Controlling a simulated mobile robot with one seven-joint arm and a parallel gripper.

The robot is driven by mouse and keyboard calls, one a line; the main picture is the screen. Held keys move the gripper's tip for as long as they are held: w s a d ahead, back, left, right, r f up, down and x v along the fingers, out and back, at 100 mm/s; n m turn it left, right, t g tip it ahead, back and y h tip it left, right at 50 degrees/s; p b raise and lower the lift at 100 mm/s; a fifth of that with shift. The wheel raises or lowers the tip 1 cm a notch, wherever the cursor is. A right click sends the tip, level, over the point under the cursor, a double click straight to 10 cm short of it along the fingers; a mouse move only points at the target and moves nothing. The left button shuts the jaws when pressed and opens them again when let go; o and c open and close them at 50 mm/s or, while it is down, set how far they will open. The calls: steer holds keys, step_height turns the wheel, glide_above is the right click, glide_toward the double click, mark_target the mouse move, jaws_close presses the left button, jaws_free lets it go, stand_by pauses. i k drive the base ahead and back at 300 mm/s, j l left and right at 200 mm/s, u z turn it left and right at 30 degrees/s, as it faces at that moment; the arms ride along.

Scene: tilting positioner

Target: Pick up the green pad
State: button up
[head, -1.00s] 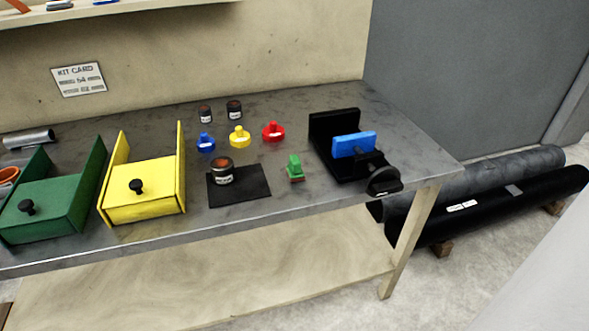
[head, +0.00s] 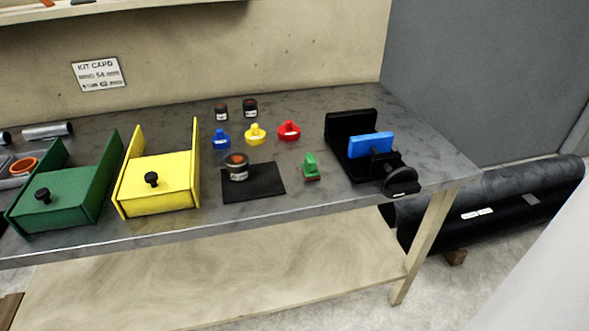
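A small green pad (head: 310,164) with a reddish-brown underside stands on the grey workbench, near its front edge. It sits between the black mat on its left and the black vise-like fixture on its right. It appears to touch neither. My gripper is not in view.
On the bench (head: 300,204) are a black mat (head: 262,188) bearing a dark jar (head: 237,168), a black fixture (head: 350,127) holding a blue block (head: 370,145), and blue, yellow and red knobbed pieces (head: 289,131). Yellow (head: 158,187) and green (head: 66,197) bins stand left.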

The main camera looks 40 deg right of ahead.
mark_target(310, 172)
steer(key=l+u, duration=0.4)
steer(key=k+l+u, duration=0.15)
steer(key=u, duration=0.2)
steer(key=k+l+u, duration=0.1)
steer(key=l, duration=0.25)
steer(key=k+l+u, duration=0.1)
steer(key=l, duration=0.2)
steer(key=k+l+u, duration=0.15)
steer(key=k+l, duration=0.25)
steer(key=l, duration=0.2)
steer(key=k+l, duration=0.25)
steer(key=l, duration=0.2)
steer(key=k+l, duration=0.3)
steer(key=l, duration=0.15)
steer(key=k+l+u, duration=0.1)
steer(key=k+l, duration=0.15)
steer(key=l, duration=0.2)
steer(key=i+l, duration=0.2)
steer(key=i, duration=0.25)
steer(key=i+l, duration=0.2)
steer(key=i, duration=0.25)
